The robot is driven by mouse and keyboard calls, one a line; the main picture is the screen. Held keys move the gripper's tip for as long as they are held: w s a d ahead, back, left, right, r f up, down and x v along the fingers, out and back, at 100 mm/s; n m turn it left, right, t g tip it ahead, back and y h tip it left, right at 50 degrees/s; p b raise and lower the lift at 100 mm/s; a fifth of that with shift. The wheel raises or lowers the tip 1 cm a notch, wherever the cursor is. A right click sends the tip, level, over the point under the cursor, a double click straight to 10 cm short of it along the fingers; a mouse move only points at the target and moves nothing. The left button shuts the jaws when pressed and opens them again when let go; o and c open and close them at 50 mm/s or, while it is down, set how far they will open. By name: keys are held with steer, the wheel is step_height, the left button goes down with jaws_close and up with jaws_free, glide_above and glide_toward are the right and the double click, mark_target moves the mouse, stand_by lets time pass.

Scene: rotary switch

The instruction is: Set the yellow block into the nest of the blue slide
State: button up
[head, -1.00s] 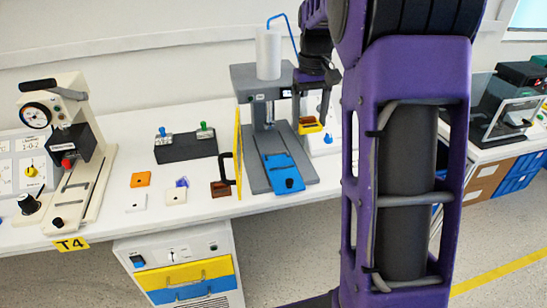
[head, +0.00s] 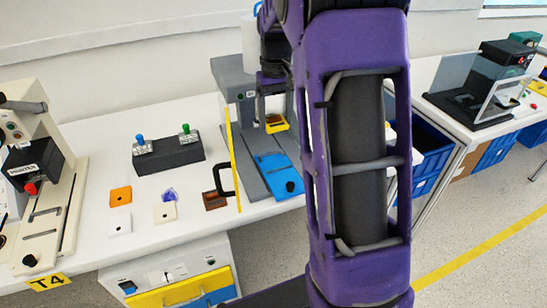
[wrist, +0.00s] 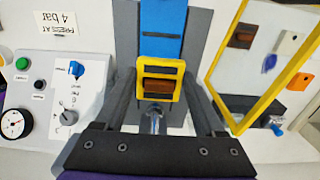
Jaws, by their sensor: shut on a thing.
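The yellow block (head: 276,124) has a brown middle and is held in my gripper (head: 272,108). In the wrist view the yellow block (wrist: 159,66) looks like a yellow frame around a brown face, in line with the blue slide (wrist: 162,32). My gripper is shut on the block. The blue slide (head: 278,172) sticks out from the grey press base towards the table's front and has a black knob at its front end. The block is over or just behind the slide's back end; I cannot tell how high. The nest cannot be made out.
The yellow-framed guard door (head: 232,160) with a black handle stands open left of the slide. Orange, white and brown pieces lie left of it, before a dark switch box (head: 168,155). In the wrist view a control panel (wrist: 62,95) lies to the left.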

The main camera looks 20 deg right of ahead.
mark_target(275, 164)
step_height(275, 164, down, 12)
steer(key=shift+f+b, duration=0.25)
steer(key=shift+b, duration=0.65)
steer(key=shift+f, duration=0.2)
steer(key=o, duration=1.4)
steer(key=shift+c, duration=0.2)
step_height(275, 164, up, 12)
steer(key=shift+r+p, duration=0.25)
steer(key=shift+p, duration=0.8)
